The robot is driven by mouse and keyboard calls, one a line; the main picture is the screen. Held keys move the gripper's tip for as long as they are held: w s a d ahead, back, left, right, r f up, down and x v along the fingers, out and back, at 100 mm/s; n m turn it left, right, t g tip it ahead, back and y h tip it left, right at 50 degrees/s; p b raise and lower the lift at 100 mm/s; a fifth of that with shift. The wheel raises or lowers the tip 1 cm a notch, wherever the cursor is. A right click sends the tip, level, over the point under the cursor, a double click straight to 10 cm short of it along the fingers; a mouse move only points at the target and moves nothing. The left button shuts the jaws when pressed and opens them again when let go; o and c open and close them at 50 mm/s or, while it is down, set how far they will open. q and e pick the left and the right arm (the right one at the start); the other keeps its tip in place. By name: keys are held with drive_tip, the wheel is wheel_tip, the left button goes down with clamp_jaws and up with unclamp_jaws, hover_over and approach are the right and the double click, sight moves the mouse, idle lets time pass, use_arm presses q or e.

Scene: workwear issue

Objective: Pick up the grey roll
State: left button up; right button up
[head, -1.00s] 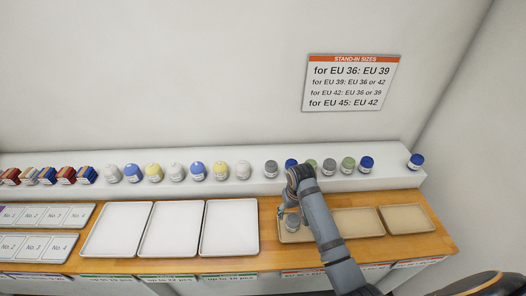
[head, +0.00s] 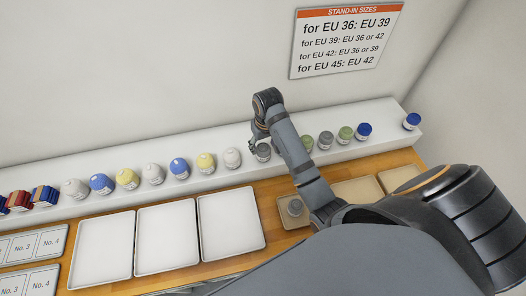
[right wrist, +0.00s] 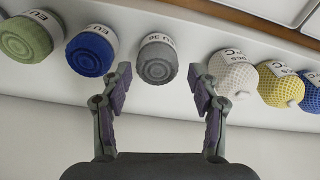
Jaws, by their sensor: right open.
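A grey roll (head: 263,152) with a white label stands on the white shelf, between a white roll and a mostly hidden blue one. My right gripper (head: 257,139) is over the shelf right at this grey roll. In the right wrist view the gripper (right wrist: 159,82) is open, and the grey roll (right wrist: 157,62) shows between its fingertips, with gaps on both sides. Another grey roll (head: 326,140) stands farther right on the shelf. My left gripper is out of view.
A blue roll (right wrist: 92,50) and a white roll (right wrist: 233,72) stand close on either side of the gripper. Several other rolls line the shelf (head: 215,170). Empty white trays (head: 231,222) lie in front. My right arm hides part of the row.

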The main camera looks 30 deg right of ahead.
sight(263, 148)
drive_tip(key=shift+w+d+f+p, duration=0.1)
drive_tip(key=shift+w+f+p, duration=0.25)
drive_tip(key=shift+f+p, duration=0.4)
wheel_tip(263, 148, down, 3)
drive_tip(key=shift+d+r+p, duration=0.1)
drive_tip(key=shift+p, duration=0.3)
drive_tip(key=shift+w+f, duration=0.1)
drive_tip(key=shift+f, duration=0.55)
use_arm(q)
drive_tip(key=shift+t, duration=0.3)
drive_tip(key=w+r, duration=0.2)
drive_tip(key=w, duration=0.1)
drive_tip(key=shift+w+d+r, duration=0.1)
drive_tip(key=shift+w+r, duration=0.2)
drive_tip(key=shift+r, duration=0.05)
use_arm(e)
drive_tip(key=c, duration=1)
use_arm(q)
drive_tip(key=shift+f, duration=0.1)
use_arm(e)
drive_tip(key=shift+o, duration=0.2)
